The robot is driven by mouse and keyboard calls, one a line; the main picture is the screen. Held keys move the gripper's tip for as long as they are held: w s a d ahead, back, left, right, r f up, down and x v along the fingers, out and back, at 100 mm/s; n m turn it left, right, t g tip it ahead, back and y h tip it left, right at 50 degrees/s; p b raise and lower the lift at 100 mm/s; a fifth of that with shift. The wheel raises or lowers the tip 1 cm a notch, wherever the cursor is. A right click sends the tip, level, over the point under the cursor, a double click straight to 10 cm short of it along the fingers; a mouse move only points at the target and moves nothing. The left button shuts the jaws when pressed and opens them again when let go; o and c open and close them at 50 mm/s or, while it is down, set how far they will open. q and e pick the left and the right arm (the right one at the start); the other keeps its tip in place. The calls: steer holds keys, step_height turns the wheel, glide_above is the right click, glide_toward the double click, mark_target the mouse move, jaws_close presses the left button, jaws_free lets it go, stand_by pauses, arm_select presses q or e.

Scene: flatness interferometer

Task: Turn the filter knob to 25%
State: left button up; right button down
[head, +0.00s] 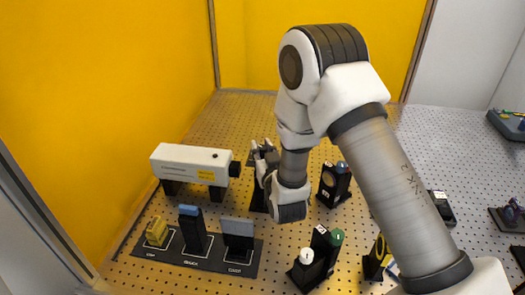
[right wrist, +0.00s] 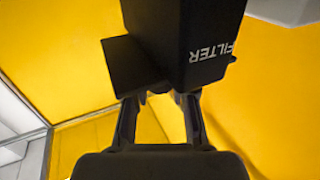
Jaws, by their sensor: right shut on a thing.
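The black filter unit (right wrist: 200,40) fills the top of the right wrist view, its white FILTER label upside down. In the head view its dark body (head: 257,197) is mostly hidden behind my right gripper. My right gripper (head: 264,156) reaches down to the unit; in the right wrist view its fingers (right wrist: 160,97) close in at the unit's lower edge. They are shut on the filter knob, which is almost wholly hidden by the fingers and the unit. The knob's scale and setting cannot be read. My left gripper is not in view.
A white laser box (head: 190,160) stands left of the gripper. A black rack (head: 205,258) with several labelled pieces is in front of it. Black units (head: 334,185) with knobs stand close on the right. Free perforated board (head: 230,115) lies behind.

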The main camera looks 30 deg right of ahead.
steer(key=shift+m+g+h, duration=0.5)
steer(key=shift+m+h, duration=0.4)
steer(key=shift+h, duration=0.5)
steer(key=c, duration=0.9)
jaws_free()
steer(key=shift+c, duration=0.2)
steer(key=v, duration=0.7)
steer(key=shift+s, duration=0.2)
